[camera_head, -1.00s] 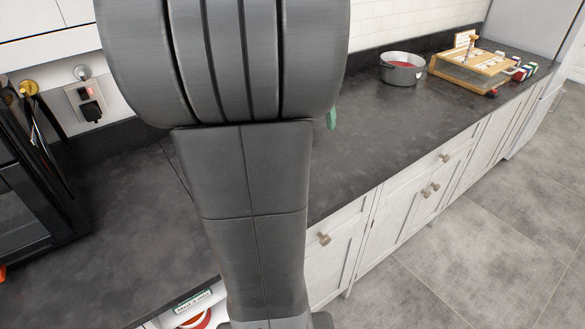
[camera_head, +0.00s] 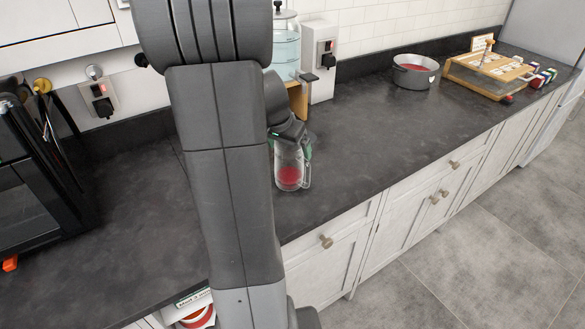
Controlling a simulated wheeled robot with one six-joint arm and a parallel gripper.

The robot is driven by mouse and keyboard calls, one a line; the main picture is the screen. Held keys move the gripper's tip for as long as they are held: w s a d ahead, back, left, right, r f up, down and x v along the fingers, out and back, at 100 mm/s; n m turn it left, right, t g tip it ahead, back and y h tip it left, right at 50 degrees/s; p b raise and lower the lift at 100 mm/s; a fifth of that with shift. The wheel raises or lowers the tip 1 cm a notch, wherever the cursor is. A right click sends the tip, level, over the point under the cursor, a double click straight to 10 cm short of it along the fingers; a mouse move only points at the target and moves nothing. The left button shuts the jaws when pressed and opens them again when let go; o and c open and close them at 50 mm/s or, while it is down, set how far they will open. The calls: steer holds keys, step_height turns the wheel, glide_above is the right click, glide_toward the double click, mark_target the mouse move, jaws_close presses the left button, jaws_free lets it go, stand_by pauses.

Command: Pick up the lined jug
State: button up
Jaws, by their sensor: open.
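A clear glass jug (camera_head: 290,178) with red in its lower part and a handle on its right side stands upright on the dark countertop, just right of my arm. Its left edge is close to my arm's outline, and I cannot make out any lines on it. My gripper (camera_head: 291,146) is at the jug's top, pointing down, with green on its fingers. It is open. I cannot tell whether the fingers touch the glass, and my arm hides part of the area to the left.
Behind the jug are a glass drink dispenser (camera_head: 285,48) on a wooden stand and a white box (camera_head: 320,62) with a black tap or lever. A grey pot (camera_head: 415,72) and a wooden rack (camera_head: 487,75) stand further right. A black appliance (camera_head: 35,190) is at left. The counter right of the jug is clear.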

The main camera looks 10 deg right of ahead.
steer(key=c, duration=1.6)
